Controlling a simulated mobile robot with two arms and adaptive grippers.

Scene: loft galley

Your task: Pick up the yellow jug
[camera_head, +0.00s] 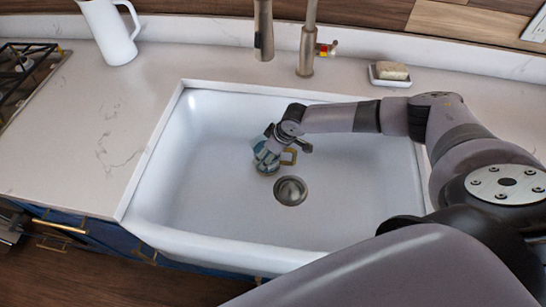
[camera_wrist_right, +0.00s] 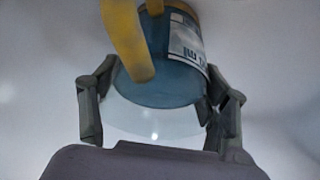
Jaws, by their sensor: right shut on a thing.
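A small blue jug (camera_head: 264,153) with a yellow handle is in the white sink, just behind and left of the drain. No wholly yellow jug shows. My right gripper (camera_head: 285,142) reaches into the sink from the right and is shut on the jug. In the right wrist view the blue jug (camera_wrist_right: 165,88) lies between the two fingers of the right gripper (camera_wrist_right: 160,90). Its yellow handle and a pale label face the camera. I cannot tell whether the jug still touches the sink floor. My left gripper is out of view.
The sink (camera_head: 215,215) has a round drain (camera_head: 290,191) and raised walls. The faucet (camera_head: 308,45) stands behind it. A white pitcher (camera_head: 109,33) stands at the back left, near a stove (camera_head: 22,65). A soap dish (camera_head: 390,80) sits at the back right.

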